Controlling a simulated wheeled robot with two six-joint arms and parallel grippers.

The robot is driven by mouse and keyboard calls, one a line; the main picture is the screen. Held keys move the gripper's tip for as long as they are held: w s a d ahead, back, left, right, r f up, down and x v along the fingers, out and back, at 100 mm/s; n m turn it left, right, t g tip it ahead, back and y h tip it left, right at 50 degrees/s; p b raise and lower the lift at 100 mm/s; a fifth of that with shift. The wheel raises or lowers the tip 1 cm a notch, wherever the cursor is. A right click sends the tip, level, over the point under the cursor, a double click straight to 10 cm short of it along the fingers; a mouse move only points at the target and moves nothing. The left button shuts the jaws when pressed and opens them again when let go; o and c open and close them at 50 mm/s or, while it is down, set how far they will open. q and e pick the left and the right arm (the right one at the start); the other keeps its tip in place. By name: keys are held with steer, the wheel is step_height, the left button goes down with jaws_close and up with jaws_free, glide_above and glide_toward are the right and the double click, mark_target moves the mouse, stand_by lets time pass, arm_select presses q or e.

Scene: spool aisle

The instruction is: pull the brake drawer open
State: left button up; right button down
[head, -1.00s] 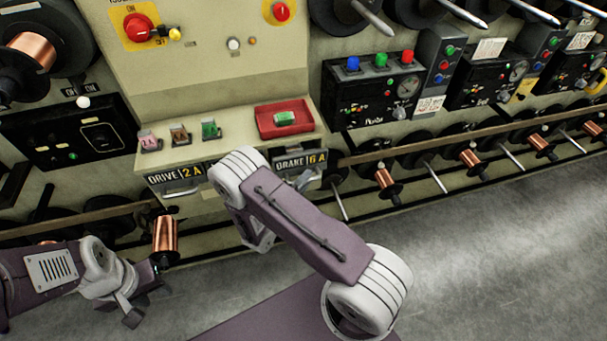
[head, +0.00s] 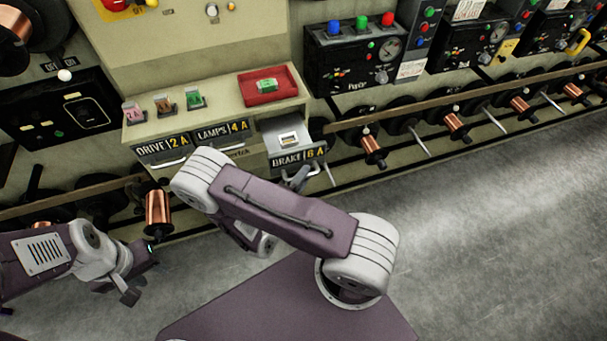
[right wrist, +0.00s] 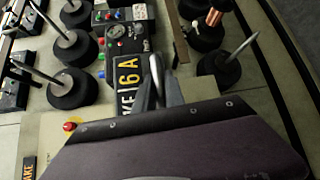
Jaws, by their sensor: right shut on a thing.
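The brake drawer (head: 298,157), labelled BRAKE 6A, stands pulled out from the cream cabinet, with its open top showing a pale item (head: 289,139) inside. My right gripper (head: 297,180) is at its front and shut on its handle, partly hidden by my own arm in the head view. In the right wrist view the fingers (right wrist: 160,92) close around the bright handle (right wrist: 156,68) beside the yellow 6A label (right wrist: 128,78). My left gripper (head: 142,275) hangs at lower left, empty, with its fingers apart.
The DRIVE drawer (head: 163,149) and LAMPS drawer (head: 222,132) sit shut to the left. A red tray (head: 268,87) holds a green block on the cabinet ledge. Copper spools (head: 158,212) line the rack. The grey floor (head: 480,230) at right is clear.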

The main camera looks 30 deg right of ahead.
steer(key=c, duration=1.4)
jaws_free()
steer(key=v, duration=0.9)
